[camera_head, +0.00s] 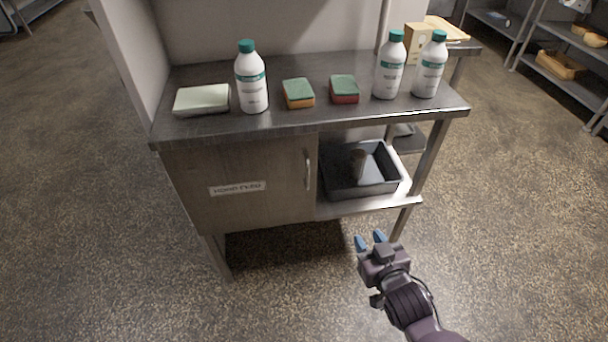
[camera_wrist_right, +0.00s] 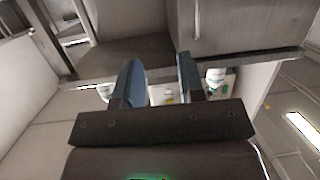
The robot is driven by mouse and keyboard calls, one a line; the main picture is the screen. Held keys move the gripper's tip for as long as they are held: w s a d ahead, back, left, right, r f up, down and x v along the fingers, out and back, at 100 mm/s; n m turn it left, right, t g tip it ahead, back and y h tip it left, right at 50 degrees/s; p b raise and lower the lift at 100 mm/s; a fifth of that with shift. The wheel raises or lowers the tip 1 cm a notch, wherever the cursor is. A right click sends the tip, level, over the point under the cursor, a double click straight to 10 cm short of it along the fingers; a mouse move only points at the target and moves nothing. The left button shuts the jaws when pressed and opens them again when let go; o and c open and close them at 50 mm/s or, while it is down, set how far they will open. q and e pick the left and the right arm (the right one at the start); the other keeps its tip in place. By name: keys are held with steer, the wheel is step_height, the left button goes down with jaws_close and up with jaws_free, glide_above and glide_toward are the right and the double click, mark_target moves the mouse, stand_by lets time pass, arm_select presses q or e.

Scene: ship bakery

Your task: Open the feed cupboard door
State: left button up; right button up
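The cupboard door (camera_head: 235,185) is a grey-brown panel under the left half of the metal counter, with a label whose lettering I cannot read surely. It looks shut. Its upright bar handle (camera_head: 308,170) is near the door's right edge. In the right wrist view the door (camera_wrist_right: 245,22) is at the upper right, with the handle (camera_wrist_right: 197,18) at its left edge. My right gripper (camera_head: 370,241) is in front of the counter, right of and below the handle, apart from it. Its blue fingers (camera_wrist_right: 160,80) are parted with nothing held between them. My left gripper is out of view.
The counter top (camera_head: 315,112) holds a pale block (camera_head: 202,100), two sponges and several capped bottles. Right of the door, a dark tray (camera_head: 345,185) stands on the open lower shelf (camera_head: 335,211). The floor (camera_head: 290,295) in front of the door is clear.

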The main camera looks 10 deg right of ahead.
steer(key=t+y+b, duration=0.2)
steer(key=b, duration=0.2)
glide_toward(308, 174)
steer(key=shift+n, duration=0.3)
steer(key=w, duration=0.3)
steer(key=w+a+b, duration=0.1)
steer(key=w, duration=0.1)
steer(key=w+b, duration=0.1)
steer(key=w, duration=0.2)
steer(key=shift+w+a+f, duration=0.3)
steer(key=shift+w+f, duration=0.05)
steer(key=shift+f, duration=0.05)
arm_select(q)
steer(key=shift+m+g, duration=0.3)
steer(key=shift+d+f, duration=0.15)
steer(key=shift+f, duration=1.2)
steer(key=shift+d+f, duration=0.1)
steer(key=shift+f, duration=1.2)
arm_select(e)
steer(key=shift+w+a+r, duration=0.15)
steer(key=shift+w, duration=0.7)
jaws_close()
